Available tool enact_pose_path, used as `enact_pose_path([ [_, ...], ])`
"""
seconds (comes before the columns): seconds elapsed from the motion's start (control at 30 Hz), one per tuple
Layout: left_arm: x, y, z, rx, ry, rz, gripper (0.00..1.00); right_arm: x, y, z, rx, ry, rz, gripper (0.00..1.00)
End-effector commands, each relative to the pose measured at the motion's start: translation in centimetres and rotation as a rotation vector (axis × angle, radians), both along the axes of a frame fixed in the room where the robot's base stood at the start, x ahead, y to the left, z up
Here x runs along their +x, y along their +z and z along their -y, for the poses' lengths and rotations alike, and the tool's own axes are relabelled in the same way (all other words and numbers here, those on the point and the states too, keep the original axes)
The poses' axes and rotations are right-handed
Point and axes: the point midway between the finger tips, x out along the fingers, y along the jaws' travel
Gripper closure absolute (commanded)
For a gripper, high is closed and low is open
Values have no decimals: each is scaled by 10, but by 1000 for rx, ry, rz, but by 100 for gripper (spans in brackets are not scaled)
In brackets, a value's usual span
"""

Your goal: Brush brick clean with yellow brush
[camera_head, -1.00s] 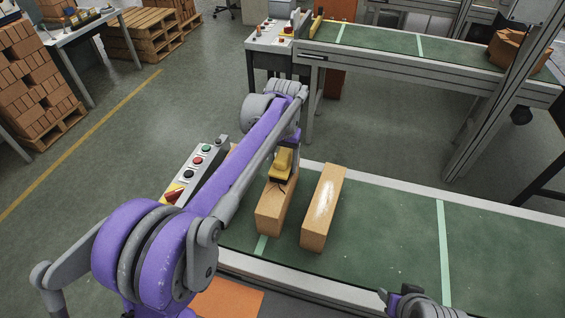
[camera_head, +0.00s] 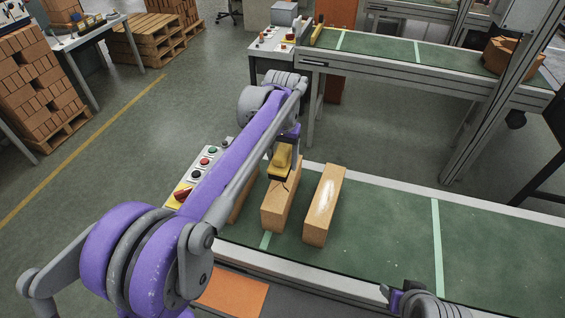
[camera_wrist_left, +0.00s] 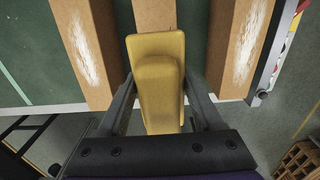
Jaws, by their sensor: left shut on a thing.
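My left gripper (camera_head: 283,172) is shut on the yellow brush (camera_head: 282,158) and holds it over the middle brick (camera_head: 277,212). In the left wrist view, the brush (camera_wrist_left: 158,85) sits between the two dark fingers and covers part of the middle brick (camera_wrist_left: 155,14). Whether its bristles touch the brick is hidden. The right brick (camera_head: 324,203) has a white dusty streak on top. A left brick (camera_head: 241,207) is mostly hidden behind my arm; in the left wrist view it (camera_wrist_left: 242,45) also has white dust. Only part of my right arm shows, at the bottom.
The bricks lie on a green conveyor (camera_head: 385,232) with pale cross lines; its right part is clear. A control box with buttons (camera_head: 200,168) stands by its left end. Another conveyor (camera_head: 400,49) runs behind. An orange panel (camera_head: 234,293) is at the near side.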

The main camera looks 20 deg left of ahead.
Motion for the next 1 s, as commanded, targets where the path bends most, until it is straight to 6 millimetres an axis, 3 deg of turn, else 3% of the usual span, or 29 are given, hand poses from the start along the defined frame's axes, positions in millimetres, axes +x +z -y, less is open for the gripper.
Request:
enact_pose_path([
  [0.23, 3, 21, -1, 0, 0, 3, 93, 8, 15, 0, 0, 0, 14, 50],
  [1.0, 2, 21, -1, 0, 0, 1, 93, 7, 14, 0, 0, 0, 14, 50],
])
